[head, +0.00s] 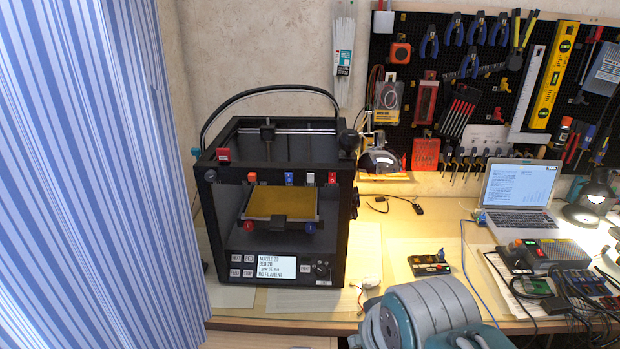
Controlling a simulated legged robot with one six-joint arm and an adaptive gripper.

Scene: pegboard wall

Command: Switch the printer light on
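The 3D printer (217,262) is a black open-fronted box standing on the workbench left of centre. Its bed (268,201) is yellow-brown, and the inside looks dark. Along its top front edge are a blue switch (288,179), a white switch (310,179) and a red switch (332,177). A larger red part (223,154) sits on the top left. The lit screen (275,265) has small buttons to its left and a dark knob (321,268) to its right. I cannot tell which control works the light. My gripper is not visible; only my grey-teal arm shows at the bottom.
A blue-striped curtain (85,170) hangs close along the printer's left side. A laptop (518,195), a control box (545,252) and loose cables cover the right of the bench. A pegboard (490,80) of tools hangs behind. Some bench right of the printer is clear.

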